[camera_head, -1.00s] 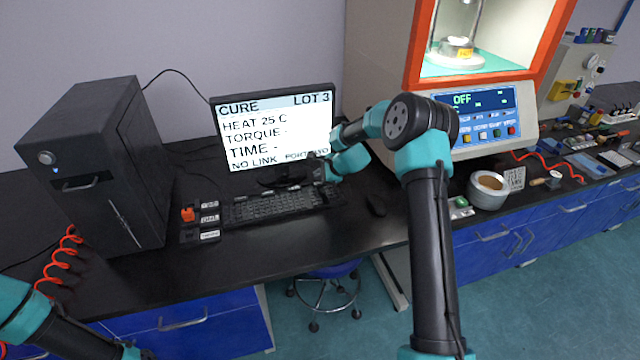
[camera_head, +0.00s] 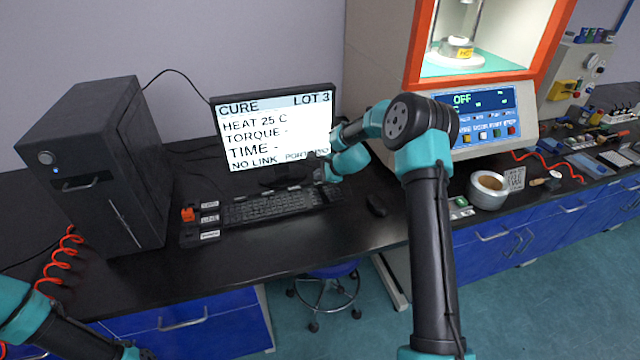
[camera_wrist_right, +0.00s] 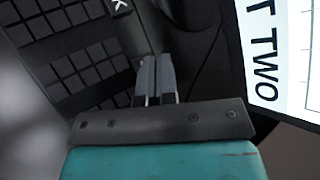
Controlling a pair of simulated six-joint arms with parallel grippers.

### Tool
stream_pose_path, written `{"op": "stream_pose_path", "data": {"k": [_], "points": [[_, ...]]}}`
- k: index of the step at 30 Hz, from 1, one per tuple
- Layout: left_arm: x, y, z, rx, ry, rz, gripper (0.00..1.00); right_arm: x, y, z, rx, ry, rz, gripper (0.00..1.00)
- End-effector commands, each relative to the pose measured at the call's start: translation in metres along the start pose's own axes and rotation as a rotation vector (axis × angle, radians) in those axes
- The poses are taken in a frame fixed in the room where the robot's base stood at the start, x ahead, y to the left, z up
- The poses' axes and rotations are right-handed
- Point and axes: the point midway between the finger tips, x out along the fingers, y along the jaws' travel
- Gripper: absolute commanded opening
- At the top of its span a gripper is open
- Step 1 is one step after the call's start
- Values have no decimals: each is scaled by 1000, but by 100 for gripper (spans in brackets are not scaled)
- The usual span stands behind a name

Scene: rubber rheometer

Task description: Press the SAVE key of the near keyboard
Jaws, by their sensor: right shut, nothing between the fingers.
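The near keyboard (camera_head: 275,207) is dark and lies on the black bench in front of the monitor. My right gripper (camera_head: 318,170) hangs over its right back part, in front of the monitor's lower right corner. In the right wrist view my two grey fingertips (camera_wrist_right: 157,70) are together and empty. Dark keys (camera_wrist_right: 78,70) show to their left, with part of a white-lettered label (camera_wrist_right: 120,6) ending in K at the top. I cannot pick out the SAVE key by reading. Whether the fingertips touch anything is unclear. My left gripper is out of view; only its arm shows at lower left.
The monitor (camera_head: 275,125) stands close behind my right gripper and shows "NO LINK". A small pad with labelled keys and an orange button (camera_head: 188,214) lies left of the keyboard. A black computer case (camera_head: 100,165) stands at left.

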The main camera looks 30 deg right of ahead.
Motion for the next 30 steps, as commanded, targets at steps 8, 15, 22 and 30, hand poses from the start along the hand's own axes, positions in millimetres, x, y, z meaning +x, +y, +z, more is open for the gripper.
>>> {"op": "stream_pose_path", "data": {"k": [8, 15, 22, 30], "points": [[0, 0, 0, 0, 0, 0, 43, 0, 0, 0, 0, 0, 0, 0], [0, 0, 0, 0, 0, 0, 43, 0, 0, 0, 0, 0, 0, 0], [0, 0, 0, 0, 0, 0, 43, 2, 1, -1, 0, 0, 0, 0], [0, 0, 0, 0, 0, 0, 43, 6, 4, -4, 1, 0, 0, 0]]}}
